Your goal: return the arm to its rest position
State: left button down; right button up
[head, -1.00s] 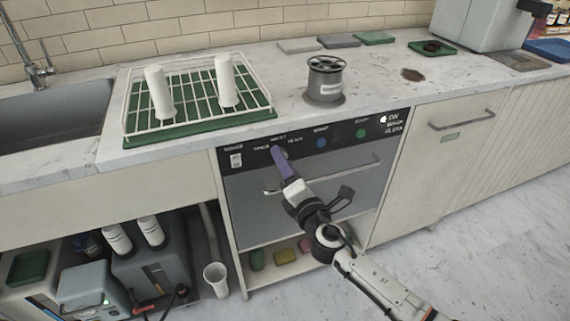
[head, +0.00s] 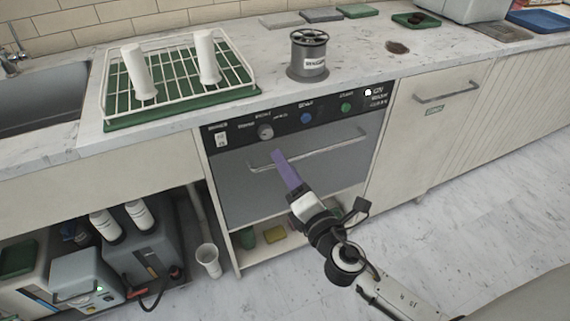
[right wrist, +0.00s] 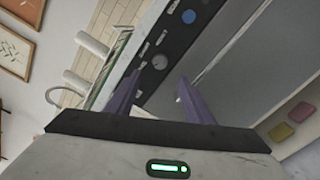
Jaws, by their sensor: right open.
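My right gripper (head: 280,158) reaches in from the lower right in the head view, in front of the grey oven-like appliance door (head: 232,180). Its purple fingers overlap the door's bar handle (head: 340,147) in the picture. In the right wrist view the two purple fingers (right wrist: 155,98) stand wide apart with nothing between them. The door is shut. My left gripper is not in view.
On the counter (head: 75,150) stand a rack (head: 172,115) with two white cylinders and a grey canister (head: 308,70). Below are a shelf with coloured sponges (head: 274,234), a white cup (head: 208,258) and grey machines (head: 140,255). The floor (head: 480,220) at right is clear.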

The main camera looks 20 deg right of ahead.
dwell(0.3)
jog(key=s+a+f+m+g+y+p, duration=0.1)
jog(key=s+f+m+g, duration=0.8)
jog(key=s+f+m, duration=1.1)
jog(key=s+a+m+y, duration=0.1)
jog(key=s+a, duration=0.1)
jog(key=s, duration=0.1)
jog(key=shift+s+a+f+m, duration=0.2)
jog(key=shift+f+m, duration=0.1)
jog(key=shift+f, duration=0.05)
